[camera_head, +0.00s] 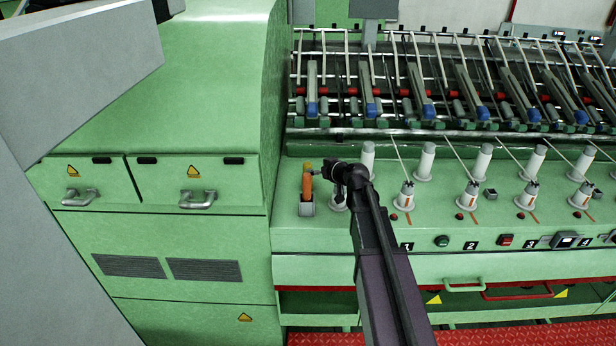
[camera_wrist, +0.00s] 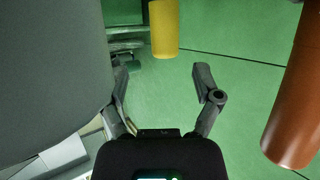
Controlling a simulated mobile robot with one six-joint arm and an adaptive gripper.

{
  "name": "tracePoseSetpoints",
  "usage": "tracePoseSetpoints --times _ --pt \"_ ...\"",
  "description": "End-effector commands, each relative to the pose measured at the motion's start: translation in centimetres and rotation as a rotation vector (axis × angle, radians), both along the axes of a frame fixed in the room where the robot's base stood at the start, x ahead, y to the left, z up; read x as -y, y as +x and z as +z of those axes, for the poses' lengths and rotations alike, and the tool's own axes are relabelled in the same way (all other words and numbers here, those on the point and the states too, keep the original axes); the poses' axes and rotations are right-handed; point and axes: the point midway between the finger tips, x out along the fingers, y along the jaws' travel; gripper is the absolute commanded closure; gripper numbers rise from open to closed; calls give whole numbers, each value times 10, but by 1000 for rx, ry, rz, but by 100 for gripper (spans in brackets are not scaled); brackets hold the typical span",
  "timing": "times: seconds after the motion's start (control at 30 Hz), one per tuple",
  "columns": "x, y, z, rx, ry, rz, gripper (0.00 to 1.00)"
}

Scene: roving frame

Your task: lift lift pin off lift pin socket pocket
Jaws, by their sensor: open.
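In the head view an orange upright pin (camera_head: 307,186) with a yellow top stands in a small grey socket block (camera_head: 307,209) at the left end of the green machine deck. I take it for the lift pin. My gripper (camera_head: 322,172) is close on its right side. In the wrist view my gripper (camera_wrist: 160,78) has its two fingers spread, with nothing between them. A yellow cylinder (camera_wrist: 165,28) lies just beyond the fingertips. A brown-orange cylinder (camera_wrist: 294,95) is at the right edge, outside the fingers. I cannot tell how these two join.
White spindles (camera_head: 427,162) and several bobbin posts (camera_head: 404,196) stand in a row to the right on the deck. A tall green cabinet (camera_head: 165,240) with handles rises at the left. The bare deck front (camera_head: 345,240) is clear.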

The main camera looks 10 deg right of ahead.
Motion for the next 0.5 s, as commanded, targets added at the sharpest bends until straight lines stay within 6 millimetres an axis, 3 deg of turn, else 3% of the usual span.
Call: tracePoseSetpoints --times 0.5 --pt "-3 5 -3 0 0 0 18"
